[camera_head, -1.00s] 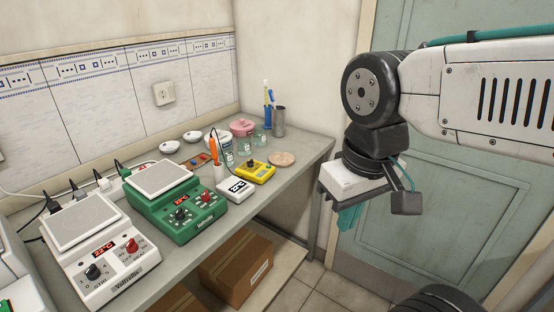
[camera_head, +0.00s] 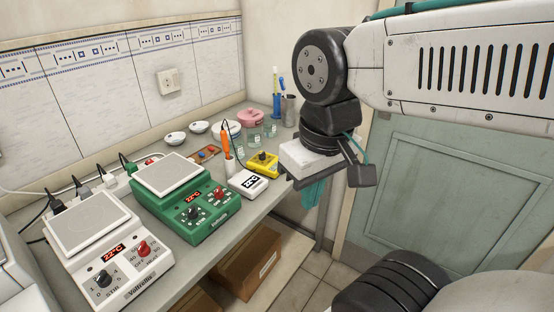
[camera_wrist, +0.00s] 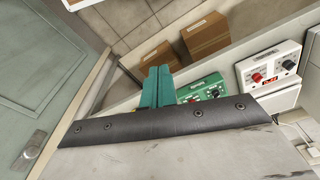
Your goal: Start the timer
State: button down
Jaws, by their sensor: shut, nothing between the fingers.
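My gripper (camera_head: 313,194) has teal fingers and points down, in front of the bench's right end. In the wrist view, the teal fingers (camera_wrist: 158,88) are together with nothing held. I cannot tell for sure which device is the timer. A small brown box with red and blue buttons (camera_head: 205,155) lies near the bench's middle. A yellow device with a dark knob (camera_head: 262,164) lies farther right, left of my gripper and apart from it. A white device with a dark display (camera_head: 248,183) lies near the front edge.
A green hotplate (camera_head: 195,211) and a white hotplate (camera_head: 120,262) stand on the left of the bench (camera_head: 262,208). A marker-like orange stick (camera_head: 226,146), glass beakers (camera_head: 254,138) and a pink pot (camera_head: 250,119) stand close together. Cardboard boxes (camera_head: 250,260) sit below. A door (camera_head: 450,200) is at right.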

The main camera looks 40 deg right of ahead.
jog(key=w+d+r+m+t+h, duration=0.1)
jog(key=w+d+m+t+h, duration=0.25)
jog(key=w+d, duration=0.65)
jog(key=w+d+r+m+t+h, duration=0.1)
jog(key=w+d+m+t+h, duration=0.15)
jog(key=w+d+m, duration=0.7)
jog(key=n+t+y, duration=0.2)
jog(key=n+y, duration=0.1)
jog(key=y, duration=0.2)
send_over(267, 164)
jog(key=s+d, duration=0.2)
jog(key=d, duration=0.3)
notch_tip(267, 164, down, 9)
jog(key=shift+f, duration=0.2)
jog(key=shift+f, duration=4.4)
jog(key=shift+f, duration=0.1)
jog(key=shift+f, duration=0.3)
